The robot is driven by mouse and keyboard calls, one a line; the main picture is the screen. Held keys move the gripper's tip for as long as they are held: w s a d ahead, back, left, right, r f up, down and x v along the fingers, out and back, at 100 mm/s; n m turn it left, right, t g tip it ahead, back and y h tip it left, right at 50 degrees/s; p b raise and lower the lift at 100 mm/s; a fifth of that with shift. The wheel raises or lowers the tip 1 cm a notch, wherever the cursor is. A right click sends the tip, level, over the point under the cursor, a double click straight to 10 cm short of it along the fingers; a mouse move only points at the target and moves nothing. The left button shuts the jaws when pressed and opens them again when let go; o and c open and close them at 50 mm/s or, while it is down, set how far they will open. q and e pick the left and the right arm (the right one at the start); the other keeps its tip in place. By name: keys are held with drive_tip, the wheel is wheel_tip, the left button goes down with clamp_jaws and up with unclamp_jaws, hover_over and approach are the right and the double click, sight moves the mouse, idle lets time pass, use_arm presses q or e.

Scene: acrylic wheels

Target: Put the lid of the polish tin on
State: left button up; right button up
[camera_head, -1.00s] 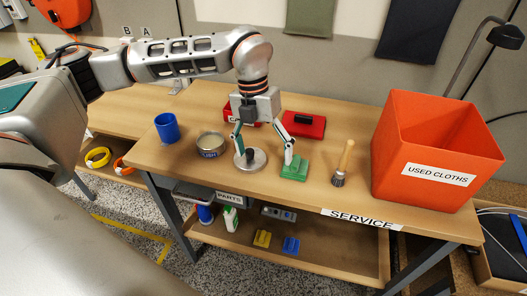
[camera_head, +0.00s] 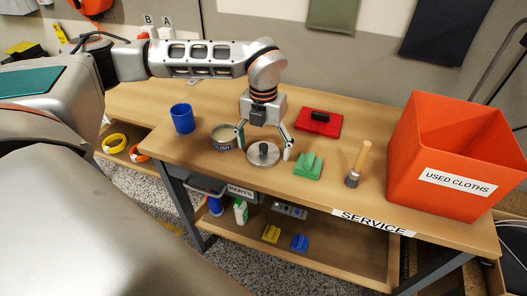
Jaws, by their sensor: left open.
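The polish tin (camera_head: 222,138) is a round, open metal tin with a dark label, standing on the bench. The lid (camera_head: 262,159) is a flat silver disc with a black knob, lying on the bench just right of and in front of the tin. My left gripper (camera_head: 264,150) points down over the lid, with its fingers spread wide on either side of the knob. It holds nothing, and I cannot tell whether the fingertips touch the lid. The left finger hides part of the tin's right side. My right gripper is not in view.
A blue cup (camera_head: 182,119) stands left of the tin. A green block (camera_head: 308,166), a red pad with a black grip (camera_head: 319,122) and a wooden-handled brush (camera_head: 359,165) are to the right. A large orange bin (camera_head: 455,150) fills the right end of the bench (camera_head: 215,172).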

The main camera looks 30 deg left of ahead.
use_arm(q)
drive_tip(key=c, duration=1.1)
